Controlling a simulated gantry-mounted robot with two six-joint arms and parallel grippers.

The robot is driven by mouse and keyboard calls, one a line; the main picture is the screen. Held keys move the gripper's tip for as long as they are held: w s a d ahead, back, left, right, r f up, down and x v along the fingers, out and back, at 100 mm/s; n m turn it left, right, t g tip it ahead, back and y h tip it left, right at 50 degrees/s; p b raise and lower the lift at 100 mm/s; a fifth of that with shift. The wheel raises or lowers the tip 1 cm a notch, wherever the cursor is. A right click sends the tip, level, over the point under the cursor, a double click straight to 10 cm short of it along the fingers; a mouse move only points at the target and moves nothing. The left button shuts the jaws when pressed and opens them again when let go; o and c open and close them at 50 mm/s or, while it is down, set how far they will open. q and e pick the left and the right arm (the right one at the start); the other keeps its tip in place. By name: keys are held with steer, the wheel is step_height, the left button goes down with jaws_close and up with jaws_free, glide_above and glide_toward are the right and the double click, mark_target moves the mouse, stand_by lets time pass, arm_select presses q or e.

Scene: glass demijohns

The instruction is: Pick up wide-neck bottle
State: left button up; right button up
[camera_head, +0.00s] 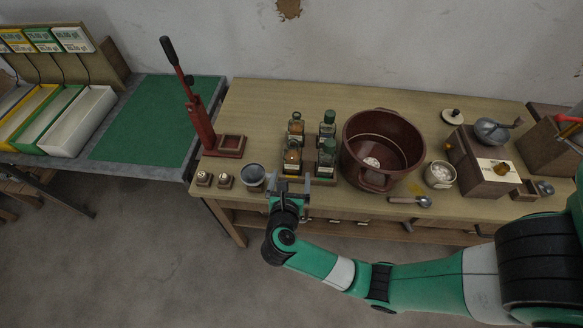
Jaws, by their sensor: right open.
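Several small glass bottles stand upright in a two-by-two group on the wooden table: a back left bottle (296,128) and a front left bottle (292,158) with light tops, and a back right bottle (328,126) and a front right bottle (327,158) with dark green tops. I cannot tell for certain which is the wide-neck bottle. My right gripper (293,184) is open at the near side of the front left bottle. Its fingers overlap the bottle's base in the picture, so I cannot tell whether they touch it. My left gripper is out of view.
A large brown pot (382,145) stands close right of the bottles. A small bowl (253,176) is left of my right gripper, and a red lever press (200,125) stands further left. A spoon (410,200) lies near the table's front edge.

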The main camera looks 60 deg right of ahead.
mark_target(292, 162)
steer(key=b+x, duration=0.1)
steer(key=x, duration=0.4)
steer(key=shift+w+d+b, duration=0.25)
steer(key=shift+d+b, duration=0.05)
steer(key=shift+w+d+f, duration=0.15)
steer(key=shift+d, duration=0.15)
steer(key=b+x, duration=0.2)
steer(key=x, duration=0.2)
steer(key=shift+d+f, duration=0.15)
steer(key=shift+f, duration=0.1)
steer(key=shift+w+d, duration=0.2)
steer(key=shift+d, duration=0.15)
jaws_close()
